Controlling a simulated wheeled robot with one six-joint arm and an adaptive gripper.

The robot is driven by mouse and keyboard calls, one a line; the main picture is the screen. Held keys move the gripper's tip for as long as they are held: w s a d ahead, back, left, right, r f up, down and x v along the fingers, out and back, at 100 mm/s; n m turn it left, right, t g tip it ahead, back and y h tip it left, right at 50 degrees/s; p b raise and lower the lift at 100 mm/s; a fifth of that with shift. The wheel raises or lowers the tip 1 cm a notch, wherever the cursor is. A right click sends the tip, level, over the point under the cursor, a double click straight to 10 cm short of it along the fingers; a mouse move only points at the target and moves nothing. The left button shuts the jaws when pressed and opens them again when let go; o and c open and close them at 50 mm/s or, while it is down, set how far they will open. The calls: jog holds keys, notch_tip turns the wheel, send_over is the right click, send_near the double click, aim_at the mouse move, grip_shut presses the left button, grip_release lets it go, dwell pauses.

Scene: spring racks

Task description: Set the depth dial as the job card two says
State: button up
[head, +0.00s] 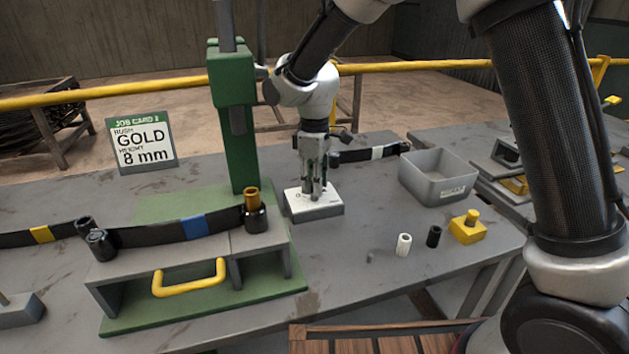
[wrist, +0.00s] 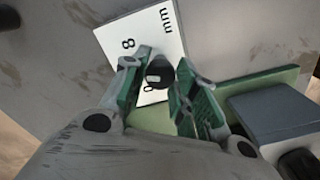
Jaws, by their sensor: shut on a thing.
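The depth dial is a white-topped plate (head: 301,206) on a grey block on the bench. In the wrist view its face (wrist: 112,38) shows "8", "mm" and part of another mark. A dark round knob (wrist: 159,72) with a pale mark sits on it. My gripper (head: 314,194) points straight down over the plate, shut on the knob; its green-padded fingers hide part of the scale. The job card (head: 142,143) stands behind to the left and reads "GOLD" and "8 mm"; its number is too small to read surely.
A green press column (head: 236,140) stands left of the dial. A fixture with a yellow handle (head: 188,278) holds a dark strip and a gold bush (head: 252,197). A grey bin (head: 437,177), white bush (head: 404,244), black bush (head: 434,236) and yellow block (head: 467,230) are at right.

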jog(key=m, duration=0.5)
jog(key=shift+m, duration=0.4)
dwell(0.3)
jog(key=o, duration=1)
notch_tip(320, 180, up, 12)
jog(key=shift+r, duration=0.1)
